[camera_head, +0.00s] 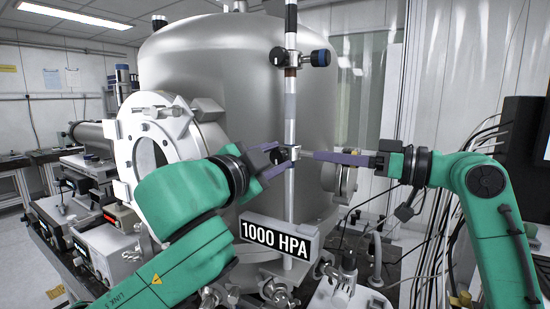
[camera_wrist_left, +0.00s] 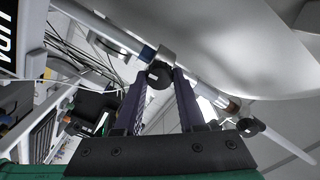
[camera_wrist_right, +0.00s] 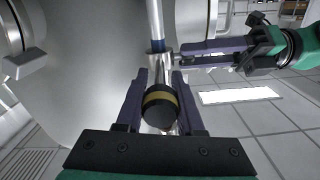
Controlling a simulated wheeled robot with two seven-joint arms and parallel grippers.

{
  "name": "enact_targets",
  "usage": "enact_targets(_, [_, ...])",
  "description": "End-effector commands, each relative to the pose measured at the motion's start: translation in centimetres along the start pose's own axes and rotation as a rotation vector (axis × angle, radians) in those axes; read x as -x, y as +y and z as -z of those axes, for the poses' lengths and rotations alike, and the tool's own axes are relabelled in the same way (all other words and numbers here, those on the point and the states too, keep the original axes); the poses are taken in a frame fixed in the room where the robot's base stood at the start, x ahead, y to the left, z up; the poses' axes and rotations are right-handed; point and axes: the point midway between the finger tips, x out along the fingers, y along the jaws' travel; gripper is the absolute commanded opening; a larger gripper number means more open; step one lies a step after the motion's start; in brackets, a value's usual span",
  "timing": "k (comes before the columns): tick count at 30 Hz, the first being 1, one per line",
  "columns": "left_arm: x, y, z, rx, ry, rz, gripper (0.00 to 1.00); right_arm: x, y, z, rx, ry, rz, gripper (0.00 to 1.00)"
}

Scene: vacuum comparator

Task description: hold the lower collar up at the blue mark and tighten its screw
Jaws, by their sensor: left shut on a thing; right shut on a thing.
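The lower collar (camera_head: 293,155) is a silver ring around the upright rod (camera_head: 290,108). My left gripper (camera_head: 284,158) reaches in from the left, shut on the collar's black knob (camera_wrist_left: 158,76). My right gripper (camera_head: 313,155) comes from the right, shut on a dark round knob with a yellow band (camera_wrist_right: 160,106), in line with the collar. The screw's contact point is hidden.
A large steel vessel (camera_head: 215,75) stands close behind. A "1000 HPA" sign (camera_head: 277,237) is below my grippers, with fittings around it. Cables hang at the right.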

Motion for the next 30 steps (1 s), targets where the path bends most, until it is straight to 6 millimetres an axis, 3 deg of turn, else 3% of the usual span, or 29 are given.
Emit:
enact_targets(18, [0.04,0.06,0.09,-0.048,0.002,-0.001,0.00,0.09,0.21,0.05,-0.001,0.002,-0.006,0.00])
enact_targets(19, [0.04,0.06,0.09,-0.048,0.002,-0.001,0.47,0.09,0.21,0.05,-0.001,0.003,-0.006,0.00])
enact_targets(21, [0.04,0.06,0.08,-0.048,0.002,-0.001,0.69,0.09,0.21,0.06,-0.001,0.003,-0.006,0.00])
enact_targets(30, [0.09,0.02,0.04,-0.047,0.001,0.000,0.69,0.07,0.11,0.08,0.000,0.003,-0.003,0.00])
